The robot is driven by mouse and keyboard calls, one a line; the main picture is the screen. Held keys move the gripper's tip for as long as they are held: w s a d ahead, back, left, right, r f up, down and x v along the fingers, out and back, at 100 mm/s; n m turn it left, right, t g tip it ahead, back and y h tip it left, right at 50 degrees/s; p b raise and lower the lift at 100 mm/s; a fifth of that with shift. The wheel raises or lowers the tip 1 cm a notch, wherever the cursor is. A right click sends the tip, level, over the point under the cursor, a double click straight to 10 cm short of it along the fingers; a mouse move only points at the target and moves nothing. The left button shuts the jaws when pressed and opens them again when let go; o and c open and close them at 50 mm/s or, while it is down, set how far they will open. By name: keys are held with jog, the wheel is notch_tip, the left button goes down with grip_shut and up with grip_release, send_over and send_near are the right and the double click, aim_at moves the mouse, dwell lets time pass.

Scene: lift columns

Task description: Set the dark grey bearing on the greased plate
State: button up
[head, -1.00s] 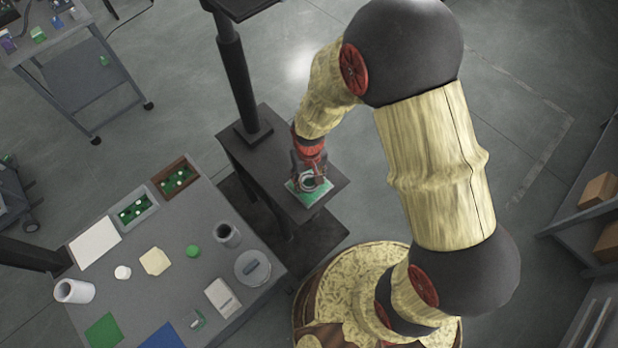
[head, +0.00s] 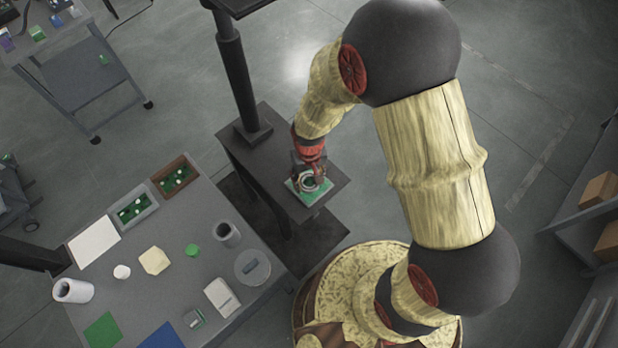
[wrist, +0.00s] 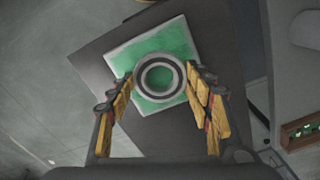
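The bearing (wrist: 138,77) is a grey ring with a darker inner band. In the wrist view it sits between the two yellow-padded fingers of my gripper (wrist: 161,80), whose tips meet its left and right sides. The greased plate (wrist: 121,61) is a pale square with a green top, and green shows through the ring's hole. The ring is over the plate, near its middle; I cannot tell whether it touches the plate. In the head view my gripper (head: 311,181) is low over the plate (head: 307,199), partly hiding it.
The plate lies on a dark platform (head: 274,155) beside a black column (head: 234,80). A grey table (head: 150,298) at lower left carries bins, a grey cup (head: 227,235), a white roll (head: 72,290) and other small items. A shelf with boxes (head: 598,189) stands at right.

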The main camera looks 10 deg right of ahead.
jog(key=o, duration=0.4)
jog(key=shift+o, duration=1.2)
jog(key=shift+o, duration=1.3)
jog(key=shift+r, duration=0.3)
jog(key=shift+r+p, duration=0.35)
jog(key=shift+p, duration=0.1)
jog(key=shift+r+p, duration=0.4)
jog(key=shift+r, duration=0.1)
notch_tip(320, 180, up, 5)
jog(key=p, duration=0.3)
jog(key=shift+f, duration=0.1)
